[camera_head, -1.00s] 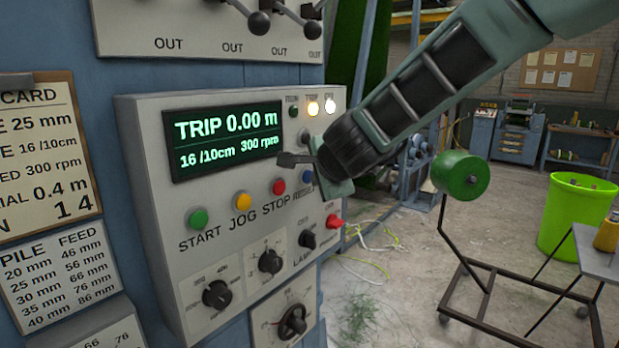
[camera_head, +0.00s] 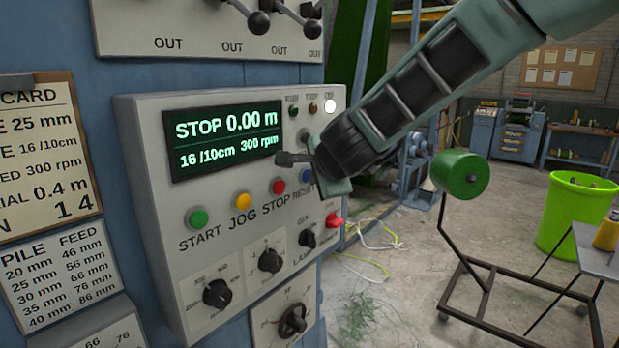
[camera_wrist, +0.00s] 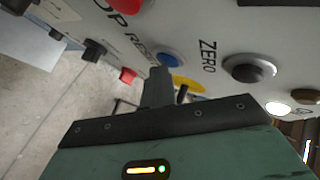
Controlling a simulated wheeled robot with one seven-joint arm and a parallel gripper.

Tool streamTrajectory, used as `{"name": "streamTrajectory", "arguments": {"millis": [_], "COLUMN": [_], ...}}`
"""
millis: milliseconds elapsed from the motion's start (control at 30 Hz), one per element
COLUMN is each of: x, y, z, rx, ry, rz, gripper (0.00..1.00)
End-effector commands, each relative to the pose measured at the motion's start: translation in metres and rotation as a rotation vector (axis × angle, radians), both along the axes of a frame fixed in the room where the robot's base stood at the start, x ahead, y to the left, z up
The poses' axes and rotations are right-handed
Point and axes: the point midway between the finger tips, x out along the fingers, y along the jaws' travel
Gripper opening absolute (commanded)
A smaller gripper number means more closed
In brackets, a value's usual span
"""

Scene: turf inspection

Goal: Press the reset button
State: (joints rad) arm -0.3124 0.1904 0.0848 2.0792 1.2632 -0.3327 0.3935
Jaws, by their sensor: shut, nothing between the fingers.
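The blue reset button (camera_head: 306,176) is on the grey control panel (camera_head: 150,240), at the right end of the button row, partly hidden behind my gripper. In the wrist view the blue button (camera_wrist: 167,60) shows just beyond the fingertips, beside the RESET label. My gripper (camera_head: 284,158) is shut and empty, its fingers in front of the panel near the button. The closed fingers also show in the wrist view (camera_wrist: 158,74). I cannot tell whether they touch the button. The display (camera_head: 225,138) reads STOP 0.00 m.
The green START (camera_head: 197,218), yellow JOG (camera_head: 243,201) and red STOP (camera_head: 278,187) buttons sit left of the reset button. A red knob (camera_head: 334,219) and black knobs (camera_head: 307,238) lie below.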

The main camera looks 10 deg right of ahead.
Motion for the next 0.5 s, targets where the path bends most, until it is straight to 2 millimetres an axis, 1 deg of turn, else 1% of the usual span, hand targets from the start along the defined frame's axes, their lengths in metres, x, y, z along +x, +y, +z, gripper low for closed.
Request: {"name": "streamTrajectory", "arguments": {"millis": [300,500], "x": [-0.013,-0.013], "y": [-0.009,-0.009], "z": [0.000,0.000], "rx": [0.000,0.000], "ry": [-0.001,0.000], "rz": [0.000,0.000], "gripper": [0.00,0.00]}}
